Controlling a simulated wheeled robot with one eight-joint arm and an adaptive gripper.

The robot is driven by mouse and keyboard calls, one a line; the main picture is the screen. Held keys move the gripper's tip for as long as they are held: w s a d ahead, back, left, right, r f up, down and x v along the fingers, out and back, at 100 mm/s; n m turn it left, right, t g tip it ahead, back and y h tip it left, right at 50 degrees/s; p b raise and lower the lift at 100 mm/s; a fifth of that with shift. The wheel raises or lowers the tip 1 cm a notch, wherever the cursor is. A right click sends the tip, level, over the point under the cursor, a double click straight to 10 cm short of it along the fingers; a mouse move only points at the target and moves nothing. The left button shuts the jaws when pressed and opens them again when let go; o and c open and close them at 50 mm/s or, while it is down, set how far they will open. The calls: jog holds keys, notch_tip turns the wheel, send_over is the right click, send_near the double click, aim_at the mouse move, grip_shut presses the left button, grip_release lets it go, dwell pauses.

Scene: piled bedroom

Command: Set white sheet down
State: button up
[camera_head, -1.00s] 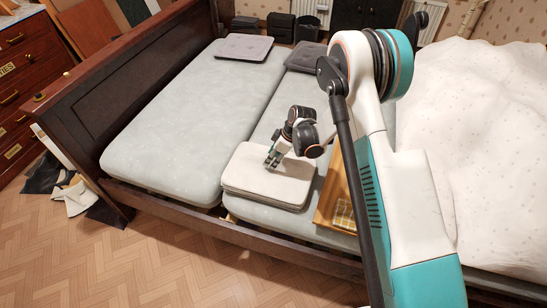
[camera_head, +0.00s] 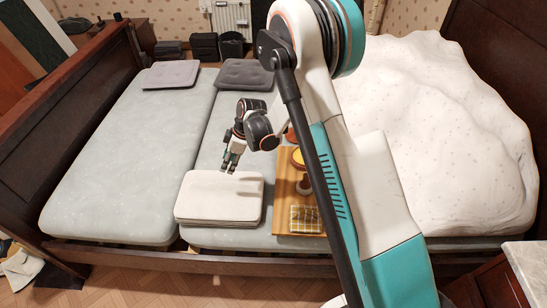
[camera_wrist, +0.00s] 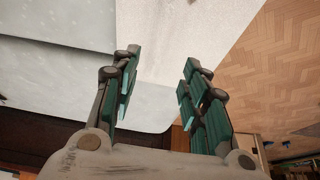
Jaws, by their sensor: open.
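The white sheet (camera_head: 220,193) is a neat, flat folded stack lying on the near part of the right grey mattress, close to the bed's front edge. My gripper (camera_head: 229,163) is above its far edge, fingers pointing down, with a visible gap to it. In the wrist view my gripper (camera_wrist: 157,85) has its two green-padded fingers spread, with nothing between them. A white textured surface, which looks like the sheet (camera_wrist: 190,35), lies beyond the fingertips there.
A wooden tray (camera_head: 285,222) with a yellow checked item (camera_head: 306,218) lies right of the sheet. A large white duvet (camera_head: 440,130) covers the bed's right side. The left mattress (camera_head: 130,160) is mostly clear, with a grey pillow (camera_head: 171,75) at its far end. Wooden bed rails border the mattresses.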

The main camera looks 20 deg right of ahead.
jog(key=s+d+r+m+t+h, duration=0.1)
jog(key=s+d+r+m, duration=0.15)
jog(key=r, duration=0.55)
jog(key=s+d+r+m+t, duration=0.15)
jog(key=s+r, duration=0.25)
jog(key=r, duration=0.4)
jog(key=s+d+r+m+h, duration=0.1)
jog(key=s+d+r+m, duration=0.2)
jog(key=r, duration=0.4)
jog(key=s+d+r+m+t, duration=0.1)
jog(key=s+d+r+m, duration=0.1)
jog(key=s, duration=0.5)
jog(key=s+d+r+m+t+h, duration=0.1)
jog(key=s+d+r+m, duration=0.1)
jog(key=s, duration=0.6)
jog(key=s+d+r+m+t+h, duration=0.1)
jog(key=s+d+r+m, duration=0.1)
jog(key=s, duration=0.5)
jog(key=shift+s+d+r+m, duration=0.25)
jog(key=shift+r+m, duration=0.25)
jog(key=shift+r, duration=0.1)
